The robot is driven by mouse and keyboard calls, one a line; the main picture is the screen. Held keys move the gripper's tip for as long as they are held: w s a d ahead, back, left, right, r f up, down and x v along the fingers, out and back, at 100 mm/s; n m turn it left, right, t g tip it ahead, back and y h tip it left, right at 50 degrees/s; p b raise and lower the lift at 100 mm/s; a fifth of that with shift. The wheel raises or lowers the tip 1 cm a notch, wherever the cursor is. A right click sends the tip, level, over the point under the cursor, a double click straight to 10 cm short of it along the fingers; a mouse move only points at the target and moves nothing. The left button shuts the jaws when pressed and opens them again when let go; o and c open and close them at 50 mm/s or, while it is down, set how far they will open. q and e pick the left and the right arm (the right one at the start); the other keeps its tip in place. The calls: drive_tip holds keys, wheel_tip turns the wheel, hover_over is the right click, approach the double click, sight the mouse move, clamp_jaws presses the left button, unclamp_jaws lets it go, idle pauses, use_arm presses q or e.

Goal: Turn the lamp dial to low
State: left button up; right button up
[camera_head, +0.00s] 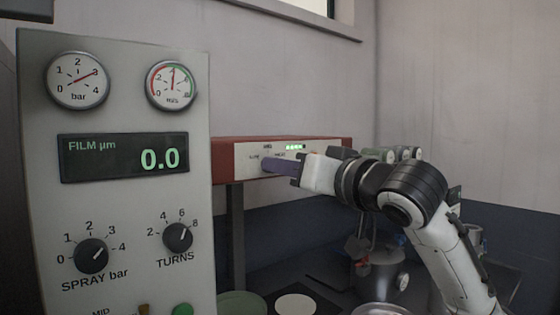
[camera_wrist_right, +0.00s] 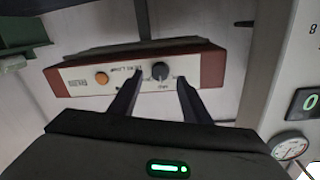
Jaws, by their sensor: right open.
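The lamp unit is a red-brown box (camera_head: 225,148) with a white front panel (camera_head: 250,150), on a dark post. The wrist view shows the same box (camera_wrist_right: 212,68) turned over, with a dark round dial (camera_wrist_right: 160,71) on its panel. My right gripper (camera_head: 272,166) reaches in from the right in front of the panel and hides the dial in the head view. In the wrist view my right gripper (camera_wrist_right: 161,82) is open, with one finger on each side of the dial. I cannot tell whether they touch it, nor its setting. My left gripper is not in view.
An orange button (camera_wrist_right: 101,78) is on the same panel. A grey control console (camera_head: 130,215) with gauges, a film display reading 0.0 and knobs stands close on the left. A metal pot (camera_head: 385,275) and plates are below.

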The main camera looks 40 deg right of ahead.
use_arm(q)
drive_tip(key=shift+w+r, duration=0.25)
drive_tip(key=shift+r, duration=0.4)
use_arm(e)
drive_tip(key=w, duration=0.2)
drive_tip(key=shift+w+d, duration=0.25)
drive_tip(key=shift+w, duration=0.1)
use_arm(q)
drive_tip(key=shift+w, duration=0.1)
use_arm(e)
drive_tip(key=c, duration=1)
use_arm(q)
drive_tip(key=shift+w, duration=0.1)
use_arm(e)
drive_tip(key=shift+c, duration=0.2)
